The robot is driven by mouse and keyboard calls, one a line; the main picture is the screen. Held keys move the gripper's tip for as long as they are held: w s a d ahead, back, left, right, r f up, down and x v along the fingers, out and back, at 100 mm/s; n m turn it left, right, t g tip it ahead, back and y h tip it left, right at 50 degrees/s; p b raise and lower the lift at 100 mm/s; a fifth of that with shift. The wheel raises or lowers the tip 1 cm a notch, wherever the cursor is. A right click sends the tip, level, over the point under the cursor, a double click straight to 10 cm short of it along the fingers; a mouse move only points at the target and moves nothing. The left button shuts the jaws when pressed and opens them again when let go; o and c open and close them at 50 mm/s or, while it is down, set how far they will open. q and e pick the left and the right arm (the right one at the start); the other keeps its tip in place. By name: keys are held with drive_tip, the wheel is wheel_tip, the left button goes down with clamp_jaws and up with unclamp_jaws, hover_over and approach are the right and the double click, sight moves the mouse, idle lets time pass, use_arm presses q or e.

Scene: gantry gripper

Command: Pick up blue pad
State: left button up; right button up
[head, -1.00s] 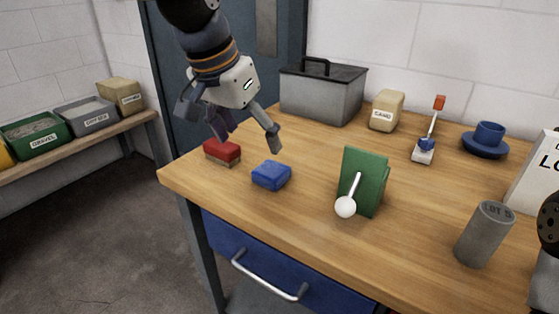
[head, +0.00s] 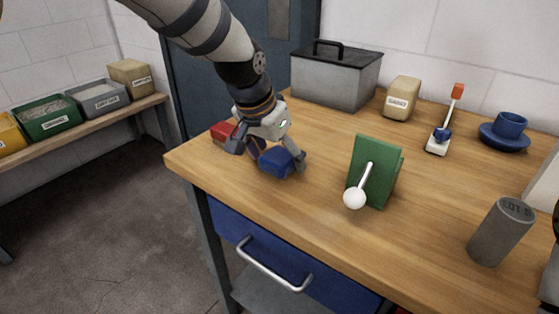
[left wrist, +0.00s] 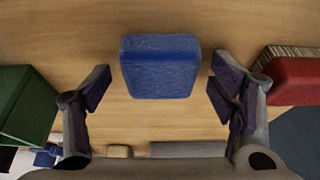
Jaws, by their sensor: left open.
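The blue pad (head: 276,163) lies on the wooden table near its left front edge. My left gripper (head: 277,163) is down at the pad, with its fingers spread on either side of it. In the left wrist view the pad (left wrist: 160,67) sits between the two open fingertips (left wrist: 160,84), with a gap on each side. The left gripper is open and empty. My right gripper is not clearly in view.
A red block (head: 223,132) lies just left of the gripper and also shows in the left wrist view (left wrist: 296,79). A green stand (head: 381,172) with a white-knobbed lever is to the right. A grey cylinder (head: 499,231) stands at the front right.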

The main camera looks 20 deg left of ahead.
sight(284, 153)
use_arm(q)
drive_tip(key=shift+r, duration=0.15)
drive_tip(key=c, duration=1.2)
drive_tip(key=shift+o, duration=0.2)
drive_tip(key=shift+r, duration=0.35)
drive_tip(key=r, duration=0.3)
drive_tip(key=shift+s+d+r, duration=0.1)
drive_tip(key=shift+d, duration=0.1)
drive_tip(key=s+d+r, duration=0.8)
drive_tip(key=d+r, duration=0.1)
drive_tip(key=d, duration=0.1)
drive_tip(key=shift+s+d, duration=0.2)
drive_tip(key=shift+s, duration=0.2)
